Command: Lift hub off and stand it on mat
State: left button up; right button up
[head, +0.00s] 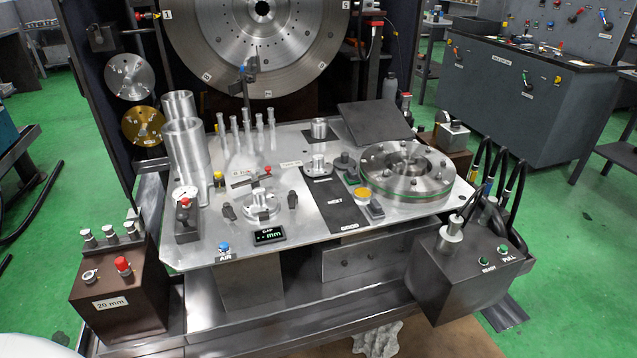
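A silver flanged hub (262,204) sits on the metal plate at the centre left, beside a small clamp arm (250,177) that reaches over it. I cannot tell whether the clamp touches it. A dark mat (337,211) marked "NEXT" lies to its right. Another silver flanged part (318,168) stands upright at the far end of that mat. A smaller dark square mat (308,138) farther back carries a short silver ring (319,126). Neither of my grippers is in view.
A gap display (269,235) and a blue air button (223,247) sit at the plate's front edge. Tall silver cylinders (185,148) and several slim pins (247,135) stand left and behind. A large round flange (407,172) and a puller box (462,262) with hoses are right.

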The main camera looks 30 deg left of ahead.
aim_at(344, 214)
jog(key=u, duration=0.05)
jog(key=i, duration=0.9)
jog(key=u, duration=0.45)
